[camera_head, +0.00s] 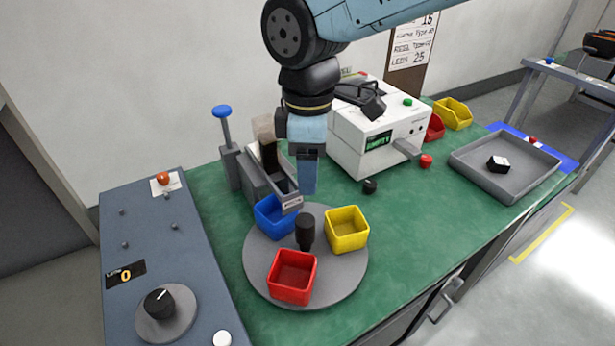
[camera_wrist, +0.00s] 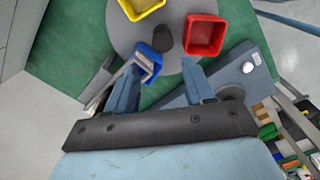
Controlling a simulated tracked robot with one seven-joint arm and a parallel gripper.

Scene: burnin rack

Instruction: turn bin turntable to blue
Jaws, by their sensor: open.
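The grey round turntable (camera_head: 262,262) lies on the green bench top and carries three bins around a black centre knob (camera_head: 305,231). The blue bin (camera_head: 271,217) is at the back left, next to the grey chute. The yellow bin (camera_head: 346,229) is at the right and the red bin (camera_head: 292,276) at the front. My gripper (camera_head: 307,188) points down above the back of the turntable. In the wrist view my gripper (camera_wrist: 165,88) has its two fingers wide apart with nothing between them. The blue bin (camera_wrist: 149,62) and the knob (camera_wrist: 163,39) show just beyond the fingertips.
The grey chute (camera_head: 268,183) with a blue-topped lever (camera_head: 222,112) stands behind the turntable. A white machine (camera_head: 377,135) is at the back. A grey control panel (camera_head: 160,255) with a dial is at the left. A grey tray (camera_head: 505,165) is at the right. Green bench is clear right of the turntable.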

